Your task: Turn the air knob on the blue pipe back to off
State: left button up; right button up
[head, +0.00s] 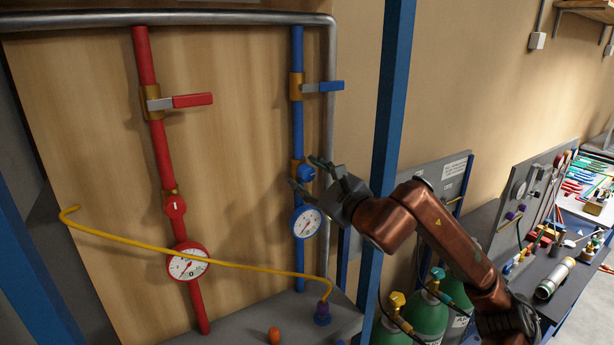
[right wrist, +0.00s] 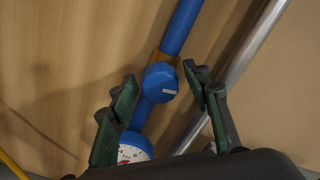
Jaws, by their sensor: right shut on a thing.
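The blue pipe (head: 298,130) runs down the wooden panel, right of the red pipe. Its round blue air knob (head: 306,173) sits on a brass fitting above a white gauge; it also shows in the right wrist view (right wrist: 160,82). A short white mark on the knob's face lies across the pipe's line in the right wrist view. My right gripper (head: 307,174) reaches in from the right, shut on the knob with one finger on either side; its fingers (right wrist: 158,86) show in the right wrist view too. My left gripper is not in view.
The blue lever (head: 330,86) sticks out rightward above the knob. The blue-rimmed gauge (head: 306,222) is just below. A bent yellow tube (head: 200,255) crosses in front of the pipes. A blue post (head: 391,100) stands right of the panel, close to my right arm. Green cylinders (head: 428,315) stand below.

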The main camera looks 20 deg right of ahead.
jog(key=shift+d+f+n, duration=0.1)
jog(key=shift+n, duration=1)
jog(key=n, duration=0.3)
jog(key=shift+f, duration=0.1)
jog(key=shift+o, duration=0.3)
jog(key=shift+n, duration=1.6)
jog(key=n, duration=0.3)
jog(key=shift+n+p, duration=0.3)
